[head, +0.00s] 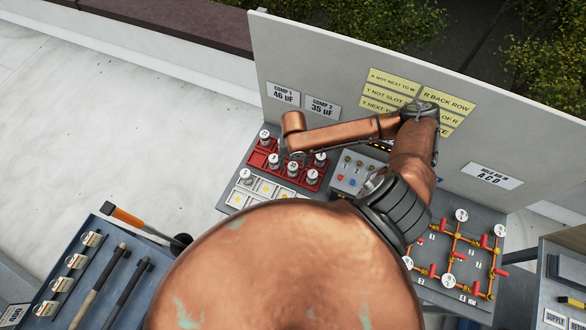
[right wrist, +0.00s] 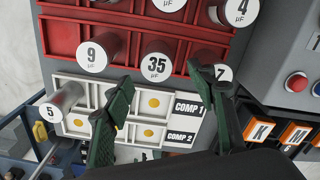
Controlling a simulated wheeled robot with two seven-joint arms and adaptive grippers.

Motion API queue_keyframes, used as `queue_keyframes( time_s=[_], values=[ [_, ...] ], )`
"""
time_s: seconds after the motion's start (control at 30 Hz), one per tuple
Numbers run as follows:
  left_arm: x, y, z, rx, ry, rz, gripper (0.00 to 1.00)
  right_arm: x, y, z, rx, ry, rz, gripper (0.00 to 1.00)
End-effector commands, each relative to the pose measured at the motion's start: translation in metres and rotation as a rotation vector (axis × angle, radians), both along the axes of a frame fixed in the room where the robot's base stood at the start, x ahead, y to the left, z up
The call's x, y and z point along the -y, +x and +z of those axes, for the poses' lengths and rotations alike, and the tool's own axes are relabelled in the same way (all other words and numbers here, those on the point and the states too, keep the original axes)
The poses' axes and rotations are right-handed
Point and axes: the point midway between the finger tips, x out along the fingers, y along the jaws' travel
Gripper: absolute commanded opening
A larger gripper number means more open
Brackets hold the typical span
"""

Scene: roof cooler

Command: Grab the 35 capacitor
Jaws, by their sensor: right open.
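The 35 capacitor (right wrist: 156,67) is a metal cylinder with a white round face in the front row of the red rack (right wrist: 72,36). In the right wrist view it stands between the 9 capacitor (right wrist: 94,54) and the 7 capacitor (right wrist: 222,73). It also shows in the head view (head: 292,169). My right gripper (right wrist: 160,74) is open, one fingertip on each side of the 35 capacitor in the picture. I cannot tell whether the fingers touch it. In the head view this gripper (head: 297,153) is mostly hidden under my copper wrist. My left gripper is out of view.
A white tray (right wrist: 62,83) in front of the rack holds the 5 capacitor (right wrist: 52,113) at its left end. The right finger overlaps the 7 capacitor's edge. A control panel (head: 350,176) stands right of the rack, and an upright sign board (head: 300,60) behind.

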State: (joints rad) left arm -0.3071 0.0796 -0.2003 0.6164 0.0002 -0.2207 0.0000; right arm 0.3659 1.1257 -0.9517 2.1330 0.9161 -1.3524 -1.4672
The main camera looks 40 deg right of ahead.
Motion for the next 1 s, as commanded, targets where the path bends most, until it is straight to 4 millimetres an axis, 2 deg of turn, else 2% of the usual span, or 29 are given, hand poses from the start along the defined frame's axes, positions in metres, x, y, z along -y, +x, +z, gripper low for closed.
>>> queue_keyframes(
  time_s=[0.07, 0.17, 0.3, 0.43, 0.57, 1.0],
  values=[
    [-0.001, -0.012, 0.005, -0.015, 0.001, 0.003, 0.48, 0.0, 0.002, -0.01, -0.003, 0.001, -0.001, 0.52],
    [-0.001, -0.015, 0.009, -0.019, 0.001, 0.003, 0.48, 0.002, 0.004, -0.026, -0.002, 0.0, -0.002, 0.52],
    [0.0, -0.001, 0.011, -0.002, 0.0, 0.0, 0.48, 0.003, 0.004, -0.04, -0.001, -0.001, -0.001, 0.52],
    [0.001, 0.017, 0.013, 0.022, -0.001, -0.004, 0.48, 0.004, 0.004, -0.043, 0.0, -0.001, -0.001, 0.52],
    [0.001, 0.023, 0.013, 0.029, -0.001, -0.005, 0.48, 0.004, 0.004, -0.043, 0.0, -0.001, -0.001, 0.52],
    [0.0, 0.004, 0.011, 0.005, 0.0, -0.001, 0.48, 0.005, 0.003, -0.042, 0.0, -0.001, -0.003, 0.22]
  ],
)
